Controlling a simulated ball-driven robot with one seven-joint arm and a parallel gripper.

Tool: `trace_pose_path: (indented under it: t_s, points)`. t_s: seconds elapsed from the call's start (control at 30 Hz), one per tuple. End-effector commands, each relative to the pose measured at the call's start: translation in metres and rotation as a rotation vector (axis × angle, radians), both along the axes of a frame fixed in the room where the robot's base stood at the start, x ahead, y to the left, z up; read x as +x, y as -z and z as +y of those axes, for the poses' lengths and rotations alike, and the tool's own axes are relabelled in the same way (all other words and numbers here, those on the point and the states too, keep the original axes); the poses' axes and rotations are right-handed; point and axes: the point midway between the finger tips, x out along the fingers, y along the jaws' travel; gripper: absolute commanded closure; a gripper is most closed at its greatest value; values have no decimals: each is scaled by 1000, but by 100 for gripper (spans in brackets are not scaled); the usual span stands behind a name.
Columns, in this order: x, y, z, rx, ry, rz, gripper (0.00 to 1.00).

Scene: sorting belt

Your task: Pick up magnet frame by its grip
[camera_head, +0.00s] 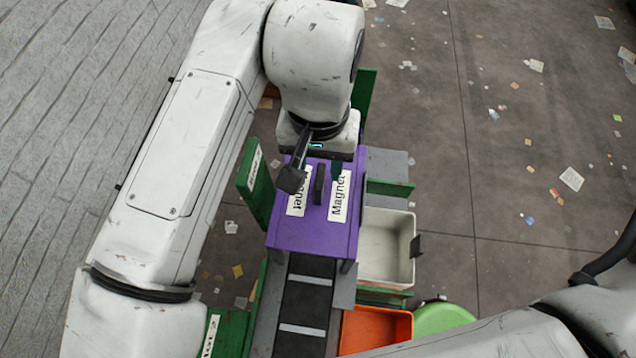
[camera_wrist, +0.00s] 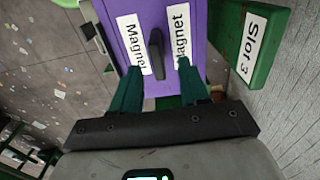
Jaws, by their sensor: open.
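The magnet frame is a purple box-like cover (camera_head: 312,236) with two white "Magnet" labels, standing over the belt. It also shows in the wrist view (camera_wrist: 152,12). Its dark upright grip (camera_head: 320,184) stands between the labels and shows in the wrist view (camera_wrist: 156,45). My gripper (camera_wrist: 158,64) is open, with its two green fingers on either side of the grip's near end. The fingers look apart from the grip; their height above the frame is hard to tell. In the head view my arm hides part of the frame's far side and most of the fingers.
A green "Slot 3" panel (camera_wrist: 262,45) stands close beside the frame. The dark belt (camera_head: 305,308) runs out below it. A white bin (camera_head: 386,235) is at its right, with an orange bin (camera_head: 375,330) and a green round object (camera_head: 443,318) nearer. Paper scraps litter the floor.

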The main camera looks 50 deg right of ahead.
Motion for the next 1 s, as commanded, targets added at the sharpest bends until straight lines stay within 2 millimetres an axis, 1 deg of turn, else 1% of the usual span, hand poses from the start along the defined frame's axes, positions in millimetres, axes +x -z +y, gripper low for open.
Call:
trace_pose_path:
  t_s: [0.1,0.27,0.5,0.6,0.7,0.87,1.0]
  points:
    - [0,11,0,-1,0,-1,55]
    - [-1,20,0,-1,0,-1,55]
    - [-4,53,1,-1,0,0,55]
    - [-3,62,1,-1,0,-2,55]
    - [-3,66,1,-1,1,-2,55]
    - [-3,66,1,0,1,-3,55]
    - [-3,65,1,0,1,-3,67]
